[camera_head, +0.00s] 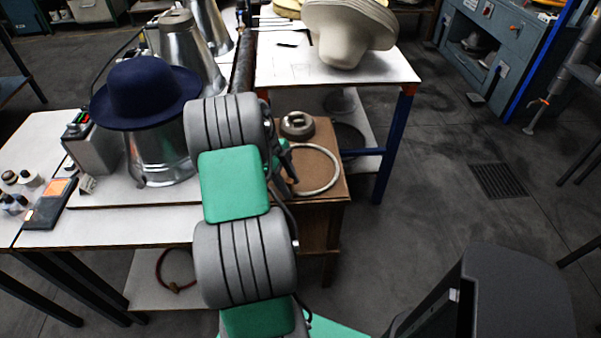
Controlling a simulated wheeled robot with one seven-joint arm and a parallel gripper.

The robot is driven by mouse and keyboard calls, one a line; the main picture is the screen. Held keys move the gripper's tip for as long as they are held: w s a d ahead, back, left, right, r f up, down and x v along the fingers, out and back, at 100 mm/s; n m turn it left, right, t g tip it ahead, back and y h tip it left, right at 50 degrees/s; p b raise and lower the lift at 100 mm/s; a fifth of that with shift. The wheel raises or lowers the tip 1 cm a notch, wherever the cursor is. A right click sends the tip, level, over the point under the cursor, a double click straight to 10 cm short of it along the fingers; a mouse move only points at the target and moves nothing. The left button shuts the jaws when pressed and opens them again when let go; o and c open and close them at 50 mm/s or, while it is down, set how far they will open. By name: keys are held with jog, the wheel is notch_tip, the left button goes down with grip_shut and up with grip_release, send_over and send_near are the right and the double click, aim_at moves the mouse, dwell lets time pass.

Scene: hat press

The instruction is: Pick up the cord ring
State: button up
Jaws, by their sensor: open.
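A pale, round ring (336,176), which looks like the cord ring, lies flat on a small brown wooden stand (334,136) right of my arm. Its left part is hidden behind my arm and gripper. My gripper (290,176) shows only as a small dark shape at the ring's left side, beyond my grey and green arm links. It is open, with nothing visible in it. Whether its fingers touch the ring or hover above it cannot be told.
A grey round metal piece (298,124) sits behind the ring on the stand. A blue hat (146,92) on a metal form stands left. A white table (275,72) holds a pale hat block (345,40). A reddish loop (160,268) lies on a lower shelf.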

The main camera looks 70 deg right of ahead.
jog(key=shift+f, duration=0.15)
jog(key=shift+c, duration=0.2)
grip_shut()
dwell(0.3)
